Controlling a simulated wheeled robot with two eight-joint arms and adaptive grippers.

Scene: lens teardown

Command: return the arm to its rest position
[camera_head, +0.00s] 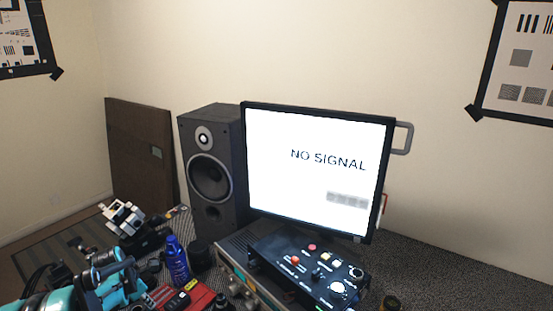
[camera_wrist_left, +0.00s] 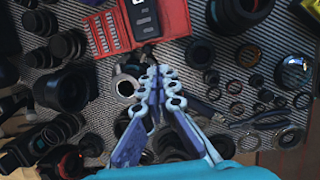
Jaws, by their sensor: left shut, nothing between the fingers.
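My left gripper (camera_wrist_left: 158,85) shows in the left wrist view with its linked blue-grey fingers together, shut and empty. Its tips are over the crowded table, just below a red case (camera_wrist_left: 105,32) in the picture. In the head view, teal parts of my left arm show at the lower left, beside the red case (camera_head: 196,300). The fingertips are hard to make out there among the clutter. My right gripper is in neither view.
A blue bottle (camera_head: 176,262), a black speaker (camera_head: 209,170), a monitor (camera_head: 318,165) reading "NO SIGNAL" and a black control box (camera_head: 308,273) stand nearby. Several lens parts and rings, such as a large black ring (camera_wrist_left: 200,54), crowd the dark mat. Little free room shows around the fingers.

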